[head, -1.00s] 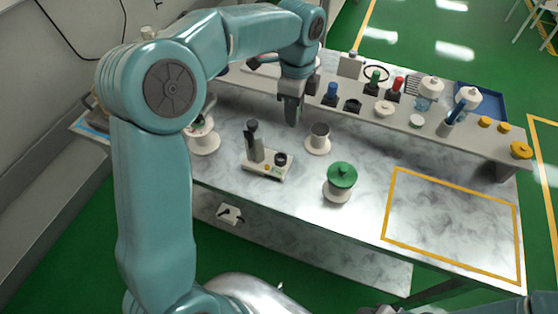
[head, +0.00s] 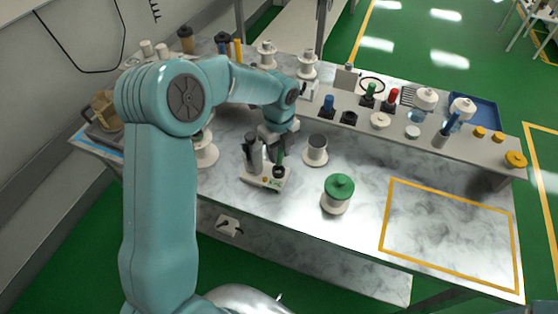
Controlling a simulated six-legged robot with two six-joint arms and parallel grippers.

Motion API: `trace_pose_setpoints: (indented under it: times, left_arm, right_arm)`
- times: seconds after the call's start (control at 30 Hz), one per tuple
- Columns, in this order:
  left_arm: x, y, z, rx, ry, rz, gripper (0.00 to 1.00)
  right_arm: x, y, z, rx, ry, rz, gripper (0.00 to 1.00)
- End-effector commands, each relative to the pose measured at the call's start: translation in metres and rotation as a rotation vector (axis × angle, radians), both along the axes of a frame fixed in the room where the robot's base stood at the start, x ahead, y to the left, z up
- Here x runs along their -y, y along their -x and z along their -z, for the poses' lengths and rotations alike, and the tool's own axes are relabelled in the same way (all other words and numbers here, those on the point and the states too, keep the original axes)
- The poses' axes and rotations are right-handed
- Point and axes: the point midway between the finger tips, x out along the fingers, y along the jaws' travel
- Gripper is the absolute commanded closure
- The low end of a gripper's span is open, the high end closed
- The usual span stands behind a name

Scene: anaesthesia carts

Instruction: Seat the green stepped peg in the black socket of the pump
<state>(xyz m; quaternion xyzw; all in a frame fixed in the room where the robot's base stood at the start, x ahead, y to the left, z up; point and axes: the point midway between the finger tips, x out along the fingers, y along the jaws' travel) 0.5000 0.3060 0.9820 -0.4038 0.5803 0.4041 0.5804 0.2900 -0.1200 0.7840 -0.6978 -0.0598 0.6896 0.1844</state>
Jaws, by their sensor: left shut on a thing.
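The pump (head: 262,180) is a small pale base on the marble bench, with a dark upright part at its left. Its black socket (head: 279,172) is at its right end. My left gripper (head: 279,150) is over the pump, pointing down and shut on the green stepped peg (head: 280,158). Only a small part of the peg shows below the fingers. It is roughly upright, right at the socket's mouth; I cannot tell whether its tip is inside or just above. My right gripper is not in view.
A green-lidded white jar (head: 338,190) is nearer the front. A raised shelf (head: 395,132) behind carries several coloured pegs and jars. The yellow-outlined area (head: 450,235) is empty.

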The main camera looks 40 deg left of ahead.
Motion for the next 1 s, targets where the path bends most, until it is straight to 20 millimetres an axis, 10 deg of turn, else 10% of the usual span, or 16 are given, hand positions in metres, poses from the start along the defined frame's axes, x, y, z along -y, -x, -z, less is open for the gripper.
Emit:
trace_pose_setpoints:
  times: [0.4, 0.8, 0.83, 0.9, 1.0]
  left_arm:
    - [0.0, 0.0, 0.051, -0.001, 0.001, 0.0, 0.98]
    - [0.0, 0.0, 0.057, 0.001, 0.0, -0.001, 0.98]
    - [0.0, 0.0, 0.056, 0.001, 0.0, -0.001, 0.63]
    - [0.0, 0.0, 0.056, 0.001, 0.0, -0.001, 0.44]
    - [0.0, 0.0, 0.056, 0.001, 0.0, -0.001, 0.44]
  right_arm:
    - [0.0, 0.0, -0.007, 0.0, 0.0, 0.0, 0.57]
    - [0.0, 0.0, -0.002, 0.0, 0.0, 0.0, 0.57]
    - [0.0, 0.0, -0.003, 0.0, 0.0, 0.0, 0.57]
    - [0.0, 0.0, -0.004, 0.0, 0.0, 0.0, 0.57]
    - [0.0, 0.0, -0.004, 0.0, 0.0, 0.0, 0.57]
